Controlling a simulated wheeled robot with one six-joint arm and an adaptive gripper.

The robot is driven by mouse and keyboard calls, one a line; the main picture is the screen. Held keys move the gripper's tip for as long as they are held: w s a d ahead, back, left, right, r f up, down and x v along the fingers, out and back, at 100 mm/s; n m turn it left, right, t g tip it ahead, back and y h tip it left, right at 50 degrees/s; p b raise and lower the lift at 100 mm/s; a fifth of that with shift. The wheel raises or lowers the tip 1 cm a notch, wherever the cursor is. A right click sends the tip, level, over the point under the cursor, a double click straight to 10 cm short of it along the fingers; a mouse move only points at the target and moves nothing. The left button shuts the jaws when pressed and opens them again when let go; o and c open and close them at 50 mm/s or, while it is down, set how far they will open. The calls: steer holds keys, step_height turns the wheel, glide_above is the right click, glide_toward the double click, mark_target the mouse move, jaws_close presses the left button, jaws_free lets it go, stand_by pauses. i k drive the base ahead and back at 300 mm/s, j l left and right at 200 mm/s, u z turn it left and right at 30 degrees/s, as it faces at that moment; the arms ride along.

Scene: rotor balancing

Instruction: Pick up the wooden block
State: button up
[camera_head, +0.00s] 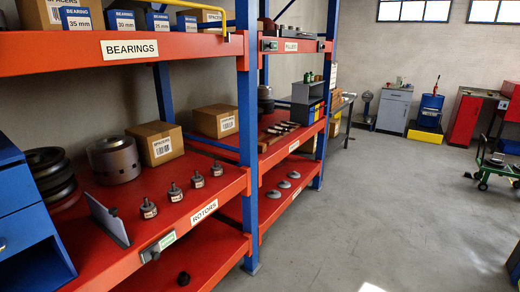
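I cannot make out the wooden block for certain. A small brown piece (263,147) lies at the near end of a row of dark and light parts on the red middle shelf (308,131) of the far bay; it may be wood, but it is too small to tell. My gripper is not in view.
The near red shelf marked ROTORS (190,222) holds cardboard boxes (156,142), a grey rotor (114,160), dark discs (50,175) and several small weights (196,180). A blue upright (246,110) divides the bays. The grey floor (370,215) to the right is open; a green cart (495,170) stands far right.

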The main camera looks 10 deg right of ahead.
mark_target(262, 147)
steer(key=i+l, duration=0.2)
steer(key=i, duration=0.5)
steer(key=i+l, duration=0.2)
steer(key=i, duration=0.55)
steer(key=i+l, duration=0.2)
steer(key=i, duration=0.5)
steer(key=i+l, duration=0.2)
steer(key=i, duration=0.55)
steer(key=i+l+z, duration=0.1)
steer(key=i, duration=0.6)
steer(key=l, duration=0.1)
